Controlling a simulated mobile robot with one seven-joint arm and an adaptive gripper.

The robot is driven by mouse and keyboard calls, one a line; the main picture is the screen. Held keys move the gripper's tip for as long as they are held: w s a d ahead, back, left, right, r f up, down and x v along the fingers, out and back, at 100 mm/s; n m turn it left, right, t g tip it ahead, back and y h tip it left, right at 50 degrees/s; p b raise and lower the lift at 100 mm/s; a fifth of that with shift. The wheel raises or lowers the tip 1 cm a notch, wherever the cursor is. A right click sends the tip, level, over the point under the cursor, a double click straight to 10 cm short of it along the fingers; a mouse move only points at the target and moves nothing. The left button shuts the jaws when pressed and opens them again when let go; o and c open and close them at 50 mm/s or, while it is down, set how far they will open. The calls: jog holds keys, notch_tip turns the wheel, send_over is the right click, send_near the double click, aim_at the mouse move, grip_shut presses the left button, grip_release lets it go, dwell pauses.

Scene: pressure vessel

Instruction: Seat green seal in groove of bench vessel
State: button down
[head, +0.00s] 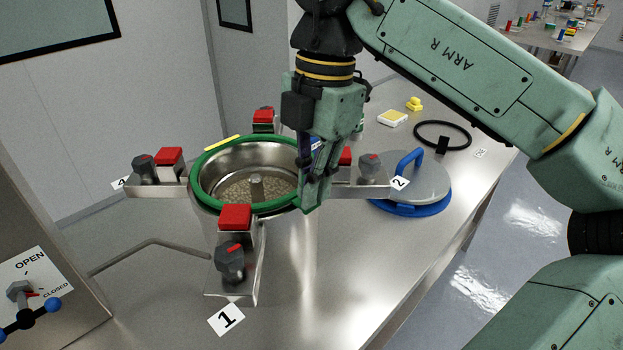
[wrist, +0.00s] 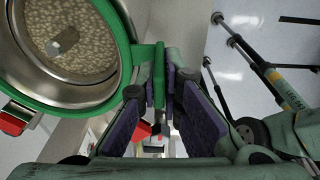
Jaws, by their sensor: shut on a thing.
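The green seal (head: 197,177) lies around the rim of the open steel bench vessel (head: 268,157), whose inside holds pale grains and a short central post. Whether the seal is down in the groove all round cannot be told. In the wrist view the seal (wrist: 127,38) curves along the rim of the vessel (wrist: 103,90), with a green tab standing out at its right side. My gripper (head: 312,196) is at the right side of the rim, pointing down. Its purple pads are shut on this tab in the wrist view (wrist: 160,92). My gripper hides the seal's right part in the head view.
Clamps with red blocks and dark knobs surround the vessel, including the front clamp (head: 235,225) by label 1. A grey lid (head: 430,180) with blue handle, a black ring (head: 461,135) and yellow items (head: 414,103) lie right. A valve panel (head: 40,290) stands front left.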

jog(key=shift+f, duration=0.25)
jog(key=c, duration=1.7)
grip_release()
